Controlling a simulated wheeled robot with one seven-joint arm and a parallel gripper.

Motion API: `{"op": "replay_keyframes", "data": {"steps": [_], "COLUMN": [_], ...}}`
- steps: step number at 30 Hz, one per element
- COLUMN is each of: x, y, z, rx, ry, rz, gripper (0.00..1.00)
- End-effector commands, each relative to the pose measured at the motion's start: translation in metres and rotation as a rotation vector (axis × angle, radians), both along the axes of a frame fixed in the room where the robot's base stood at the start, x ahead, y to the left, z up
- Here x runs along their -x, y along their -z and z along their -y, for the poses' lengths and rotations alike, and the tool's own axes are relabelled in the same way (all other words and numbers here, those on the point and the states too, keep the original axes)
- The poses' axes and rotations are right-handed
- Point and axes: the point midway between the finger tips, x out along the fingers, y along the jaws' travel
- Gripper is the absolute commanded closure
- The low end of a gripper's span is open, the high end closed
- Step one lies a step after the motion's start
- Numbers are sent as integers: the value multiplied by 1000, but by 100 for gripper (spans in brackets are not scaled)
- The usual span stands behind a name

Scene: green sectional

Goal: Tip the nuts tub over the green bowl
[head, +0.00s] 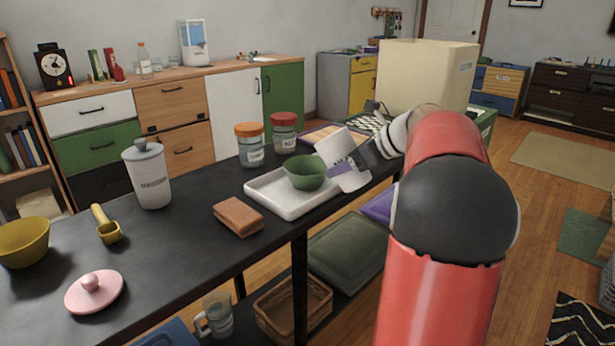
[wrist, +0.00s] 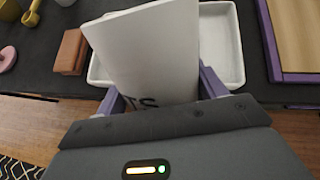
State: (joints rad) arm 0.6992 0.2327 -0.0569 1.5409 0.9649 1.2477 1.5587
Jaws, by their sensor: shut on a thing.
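The green bowl (head: 305,173) stands upright in a white tray (head: 262,198) on the dark table. My gripper (head: 357,163) is shut on the white nuts tub (head: 332,147), just right of the bowl and at its rim height or above. The tub looks tilted, with dark lettering partly hidden by the fingers. In the wrist view the tub (wrist: 150,50) fills the space between the purple fingers of my gripper (wrist: 162,88) and hides the bowl. The tray (wrist: 222,45) shows behind it. The tub's opening and contents are not visible, and no nuts show in the bowl.
Two jars, orange-lidded (head: 250,146) and red-lidded (head: 284,133), stand behind the tray. A brown block (head: 238,217) lies in front left. A white canister (head: 148,175), yellow scoop (head: 107,228), yellow bowl (head: 23,243) and pink lid (head: 94,291) are further left. A large cream box (head: 425,75) stands behind my arm.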

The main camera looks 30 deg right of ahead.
Motion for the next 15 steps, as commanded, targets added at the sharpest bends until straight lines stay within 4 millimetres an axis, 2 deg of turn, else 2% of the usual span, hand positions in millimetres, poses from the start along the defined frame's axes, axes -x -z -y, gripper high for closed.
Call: {"op": "replay_keyframes", "data": {"steps": [15], "x": [2], "y": [-7], "z": [1], "rx": [44], "ry": [-1], "rz": [-65], "gripper": [63]}}
